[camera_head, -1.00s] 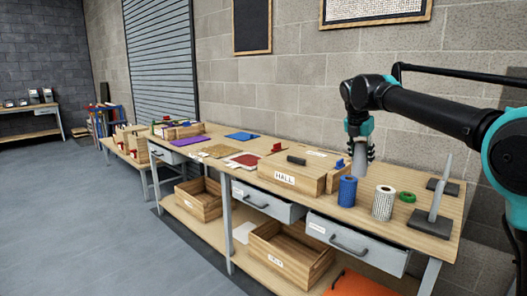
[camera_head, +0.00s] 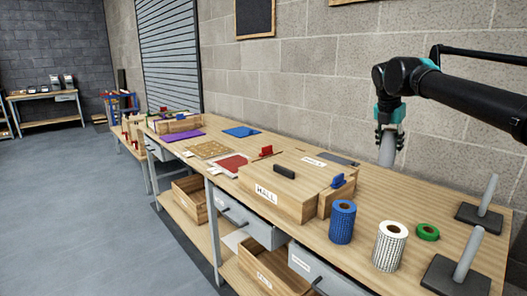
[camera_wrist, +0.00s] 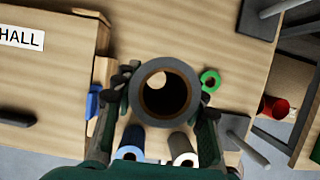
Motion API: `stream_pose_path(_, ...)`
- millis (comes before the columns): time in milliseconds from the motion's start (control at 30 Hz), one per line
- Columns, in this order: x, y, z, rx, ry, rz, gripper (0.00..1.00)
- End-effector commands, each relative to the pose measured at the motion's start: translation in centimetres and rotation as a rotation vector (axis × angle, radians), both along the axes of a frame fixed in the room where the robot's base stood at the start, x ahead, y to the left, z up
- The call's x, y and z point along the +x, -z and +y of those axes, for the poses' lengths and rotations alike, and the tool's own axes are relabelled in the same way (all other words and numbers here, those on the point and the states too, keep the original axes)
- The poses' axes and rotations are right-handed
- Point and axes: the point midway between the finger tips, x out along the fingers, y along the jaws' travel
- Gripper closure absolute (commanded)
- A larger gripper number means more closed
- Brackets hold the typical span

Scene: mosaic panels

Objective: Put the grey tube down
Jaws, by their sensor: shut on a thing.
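The grey tube (camera_head: 387,150) is held upright in my gripper (camera_head: 389,128), above the back of the bench. In the wrist view the tube (camera_wrist: 147,92) shows end-on, with a dark hollow and a brown inner wall, between the fingers of my gripper (camera_wrist: 163,95). My gripper is shut on it. The tube's lower end appears clear of the bench top (camera_head: 385,188), though the exact gap is hard to tell.
Two grey posts on dark bases (camera_head: 486,200) (camera_head: 464,262) are at right. The HALL box (camera_head: 275,190) is at left. Bench top behind the rolls is clear.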

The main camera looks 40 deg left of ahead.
Motion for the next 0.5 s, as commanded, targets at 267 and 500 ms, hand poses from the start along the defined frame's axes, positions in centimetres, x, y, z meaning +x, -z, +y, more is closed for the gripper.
stream_pose_path(267,0.0,0.3,0.0,0.000,0.000,0.000,0.87)
stream_pose_path(500,0.0,4.8,0.0,0.000,0.000,0.000,0.87)
